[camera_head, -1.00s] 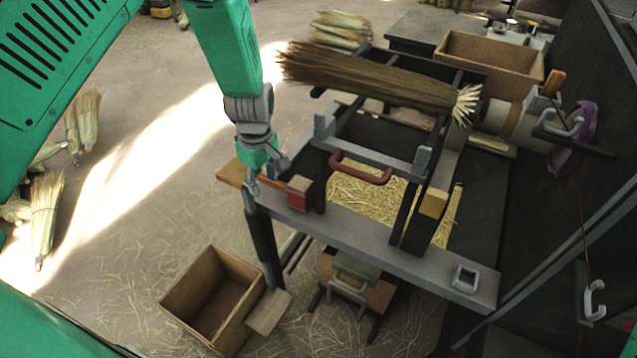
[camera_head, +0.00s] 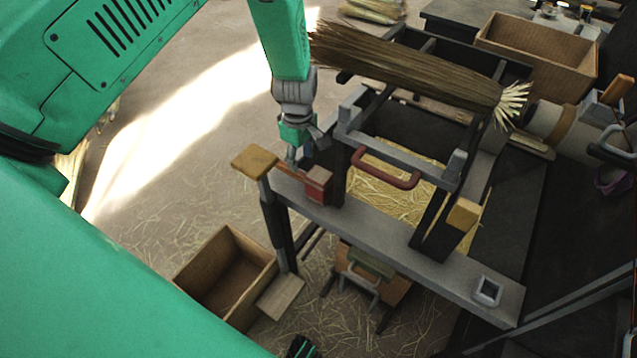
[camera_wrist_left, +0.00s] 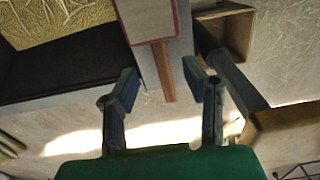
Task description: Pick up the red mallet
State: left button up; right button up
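The red mallet (camera_head: 318,184) lies at the left end of the grey bench rail, its block head on the rail and its thin handle pointing left. In the left wrist view the mallet's head (camera_wrist_left: 150,20) is at the top and its reddish-brown handle (camera_wrist_left: 163,72) points down between my fingers. My left gripper (camera_head: 293,160) is at the handle, just left of the head. In the wrist view the gripper (camera_wrist_left: 160,78) is open, one finger on each side of the handle, with visible gaps.
A dark red curved handle (camera_head: 388,168) and upright posts stand right of the mallet. A bound broom (camera_head: 410,75) lies across the back of the bench. A yellowish wooden block (camera_head: 254,162) sits at the rail's left end. An open box (camera_head: 225,275) stands on the floor below.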

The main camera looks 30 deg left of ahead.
aim_at(302, 173)
pick_arm(q)
jog(key=shift+a+f, duration=0.35)
jog(key=shift+f, duration=0.35)
jog(key=f, duration=0.4)
jog(key=shift+w+a+f, duration=0.1)
jog(key=shift+a+f, duration=0.3)
jog(key=shift+d+f, duration=0.15)
jog(key=shift+f, duration=0.05)
jog(key=shift+d+r, duration=0.1)
jog(key=shift+d, duration=0.4)
jog(key=c, duration=0.8)
jog(key=shift+a, duration=0.5)
grip_shut()
